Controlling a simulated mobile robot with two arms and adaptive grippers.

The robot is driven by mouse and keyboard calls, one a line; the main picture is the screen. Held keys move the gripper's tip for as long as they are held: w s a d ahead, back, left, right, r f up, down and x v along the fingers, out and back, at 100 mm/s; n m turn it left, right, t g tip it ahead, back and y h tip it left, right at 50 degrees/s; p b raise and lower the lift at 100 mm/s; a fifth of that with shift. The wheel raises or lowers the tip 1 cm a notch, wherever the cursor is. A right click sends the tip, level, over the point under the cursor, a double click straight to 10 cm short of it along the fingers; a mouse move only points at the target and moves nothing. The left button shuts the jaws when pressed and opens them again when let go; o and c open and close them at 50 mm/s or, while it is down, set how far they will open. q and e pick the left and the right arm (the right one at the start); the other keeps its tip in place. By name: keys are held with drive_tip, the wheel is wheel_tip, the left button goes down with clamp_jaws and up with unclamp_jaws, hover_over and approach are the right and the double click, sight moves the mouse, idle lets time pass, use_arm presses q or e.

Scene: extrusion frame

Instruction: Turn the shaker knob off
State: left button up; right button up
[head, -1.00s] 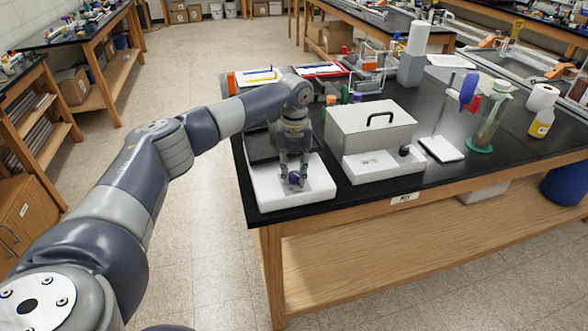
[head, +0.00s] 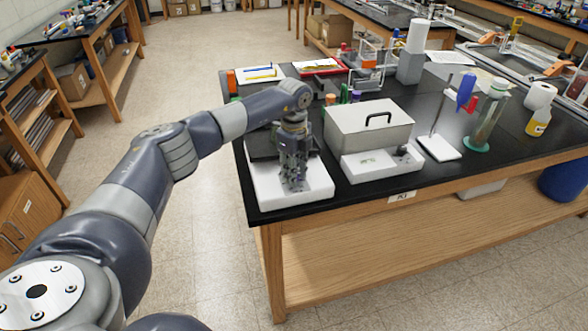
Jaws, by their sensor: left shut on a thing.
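The shaker (head: 263,189) is a white base with a dark platform at its back, at the front left of the black bench. My left gripper (head: 293,184) points down at the front of this base, where the shaker's small purple knob sits. Its fingers are shut on the knob, and they hide the knob from this view. I cannot read the knob's setting. My right gripper is out of view.
A grey lidded box on a white base (head: 382,166) stands close to the right of the shaker. A stand with a white foot (head: 438,148) and a glass cylinder (head: 485,125) are further right. Small coloured-cap bottles stand behind. The bench's front edge (head: 330,205) is close.

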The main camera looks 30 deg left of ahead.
use_arm(q)
drive_tip(key=shift+a+r+n, duration=0.1)
drive_tip(key=shift+r+n, duration=0.05)
drive_tip(key=shift+n, duration=0.65)
drive_tip(key=shift+w+p, duration=0.1)
drive_tip(key=shift+p, duration=0.2)
drive_tip(key=o, duration=1.1)
drive_tip(key=shift+c, duration=0.2)
wheel_tip(320, 180, up, 12)
